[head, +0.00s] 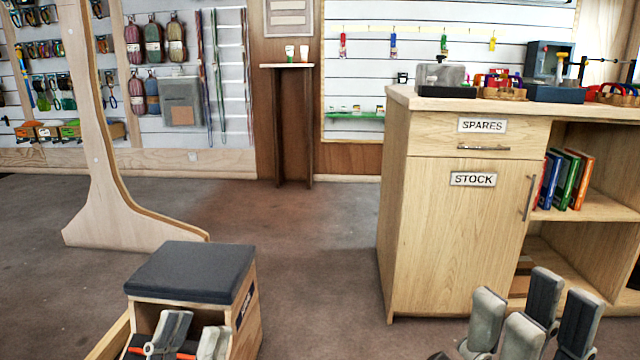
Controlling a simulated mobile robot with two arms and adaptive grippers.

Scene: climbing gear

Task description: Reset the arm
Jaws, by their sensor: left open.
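My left gripper (190,337) is at the bottom left, in front of the open side of a small wooden box (249,318) with a dark padded top. Its fingers are apart, with no held object visible. Orange-red bits (136,351) show beside the fingers; I cannot tell what they belong to. My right gripper (533,318) is at the bottom right, in front of the wooden cabinet (455,240). Its fingers point up and stand apart, with nothing seen between them. The lower parts of both grippers are cut off by the frame.
The cabinet has a SPARES drawer (482,140), a STOCK door (480,230) and shelves with several books (565,180). Gear crowds its top. A wooden upright (120,215) stands at left. A narrow stand (290,125) is at the back. The middle floor (310,240) is clear.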

